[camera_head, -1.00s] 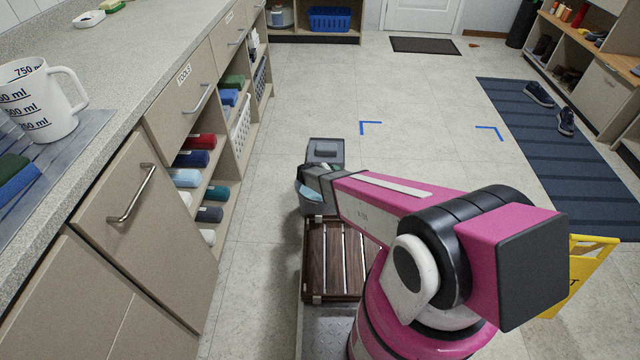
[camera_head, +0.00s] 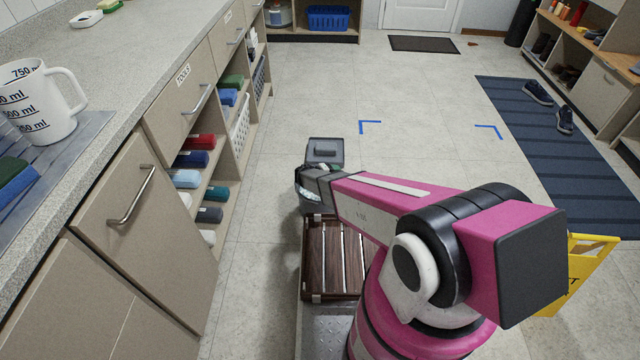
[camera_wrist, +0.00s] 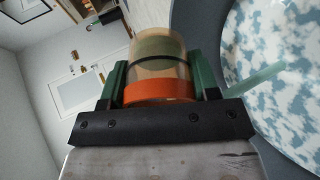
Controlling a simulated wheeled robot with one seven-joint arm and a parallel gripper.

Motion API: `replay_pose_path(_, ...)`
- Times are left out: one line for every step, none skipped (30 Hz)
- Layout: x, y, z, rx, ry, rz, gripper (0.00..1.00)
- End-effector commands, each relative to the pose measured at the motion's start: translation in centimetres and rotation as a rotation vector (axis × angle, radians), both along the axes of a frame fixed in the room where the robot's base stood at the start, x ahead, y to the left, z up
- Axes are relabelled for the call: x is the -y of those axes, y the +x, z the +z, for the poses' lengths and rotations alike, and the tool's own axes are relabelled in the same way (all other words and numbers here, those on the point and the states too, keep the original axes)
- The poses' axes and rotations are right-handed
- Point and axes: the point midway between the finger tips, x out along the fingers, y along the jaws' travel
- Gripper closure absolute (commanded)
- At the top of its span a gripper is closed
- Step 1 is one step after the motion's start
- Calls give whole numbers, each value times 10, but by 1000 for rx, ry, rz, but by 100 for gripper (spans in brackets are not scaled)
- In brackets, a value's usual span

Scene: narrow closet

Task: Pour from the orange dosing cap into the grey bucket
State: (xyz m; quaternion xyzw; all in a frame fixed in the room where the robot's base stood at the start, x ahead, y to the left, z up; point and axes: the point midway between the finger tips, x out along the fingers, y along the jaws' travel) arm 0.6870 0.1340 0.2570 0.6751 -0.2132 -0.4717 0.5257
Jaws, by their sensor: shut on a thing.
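My gripper (camera_wrist: 162,78) is shut on the orange dosing cap (camera_wrist: 160,91), with its green fingers on either side. The cap has an orange band and a clear, tan-tinted cup part, turned sideways over the bucket. A pale green streak (camera_wrist: 262,78), which looks like liquid, runs from beside the right finger towards the bucket. The grey bucket (camera_wrist: 183,25) fills the right of the wrist view, with a mottled blue-and-white surface inside. In the head view the bucket (camera_head: 312,207) is partly hidden below my gripper (camera_head: 303,182); the cap cannot be made out there.
A brown slatted stand (camera_head: 335,258) is in front of the bucket, and a grey box (camera_head: 325,151) is behind it. The counter with a measuring jug (camera_head: 42,100) is on the left. A yellow floor sign (camera_head: 583,270) stands at right.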

Motion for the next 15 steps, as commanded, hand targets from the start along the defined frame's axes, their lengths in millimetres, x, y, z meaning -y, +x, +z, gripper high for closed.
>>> replay_pose_path(0,0,0,1,-5,0,68)
replay_pose_path(0,-1,0,2,-8,0,68)
replay_pose_path(0,-1,0,3,-12,1,68)
replay_pose_path(0,-1,0,3,-16,0,68)
replay_pose_path(1,-1,0,4,-19,1,68)
replay_pose_path(1,-2,0,5,-23,0,68)
replay_pose_path(1,-2,1,5,-26,1,68)
replay_pose_path(1,-2,1,6,-29,1,68)
replay_pose_path(1,-2,1,7,-33,2,68)
replay_pose_path(1,-3,1,7,-37,1,68)
replay_pose_path(1,-3,1,8,-40,2,68)
replay_pose_path(2,-3,1,9,-45,1,68)
replay_pose_path(2,-4,1,10,-48,1,68)
replay_pose_path(2,-4,1,10,-51,1,68)
replay_pose_path(2,-4,2,11,-54,1,68)
